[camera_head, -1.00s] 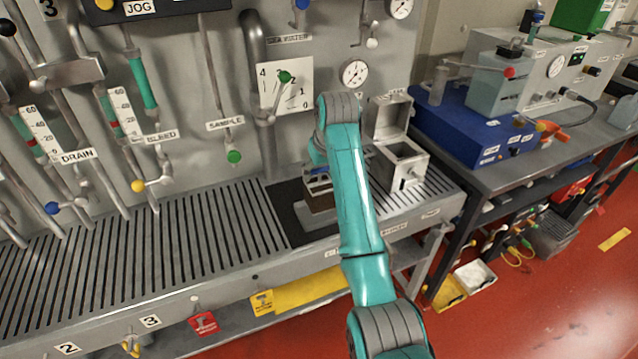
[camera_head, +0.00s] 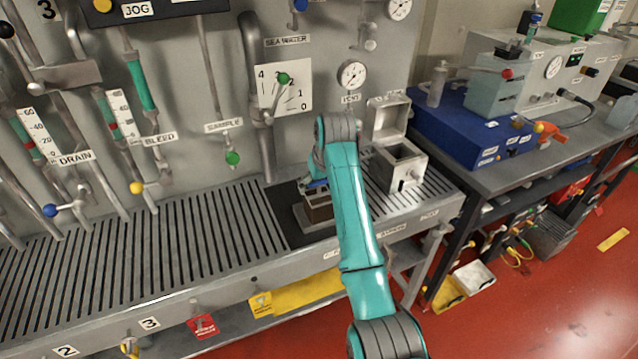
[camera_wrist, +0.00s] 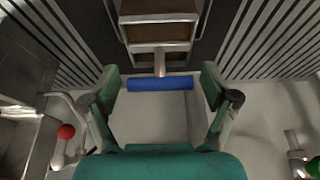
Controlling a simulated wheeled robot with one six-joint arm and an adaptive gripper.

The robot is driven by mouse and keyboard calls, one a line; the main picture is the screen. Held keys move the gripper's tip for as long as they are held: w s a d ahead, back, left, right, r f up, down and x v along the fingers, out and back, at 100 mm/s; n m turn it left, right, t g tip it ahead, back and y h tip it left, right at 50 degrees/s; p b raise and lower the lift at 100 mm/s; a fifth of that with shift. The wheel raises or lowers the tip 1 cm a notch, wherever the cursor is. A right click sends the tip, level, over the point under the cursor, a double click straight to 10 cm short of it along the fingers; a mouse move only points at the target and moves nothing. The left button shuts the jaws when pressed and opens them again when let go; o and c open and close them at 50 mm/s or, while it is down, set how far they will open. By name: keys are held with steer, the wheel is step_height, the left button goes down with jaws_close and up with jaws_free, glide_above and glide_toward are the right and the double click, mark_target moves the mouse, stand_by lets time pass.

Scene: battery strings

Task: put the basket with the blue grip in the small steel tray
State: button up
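The basket's blue grip (camera_wrist: 160,84) lies crosswise between the two fingers of my gripper (camera_wrist: 161,88) in the wrist view. The fingers are apart, with a small gap at each end of the grip. The grip joins by a short stem to a brown basket (camera_wrist: 157,6) with steel rims, at the top of that view. My gripper is mostly hidden there. I cannot clearly tell the small steel tray apart.
A steel box with its lid raised (camera_head: 398,167) stands close right of the basket; it shows at left in the wrist view (camera_wrist: 20,80). Valve levers and pipes line the wall panel behind. The slatted bench (camera_head: 190,235) is clear at left. A blue unit (camera_head: 470,125) stands at right.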

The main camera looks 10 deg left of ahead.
steer(key=shift+r, duration=0.15)
steer(key=v, duration=1.2)
steer(key=shift+a, duration=0.15)
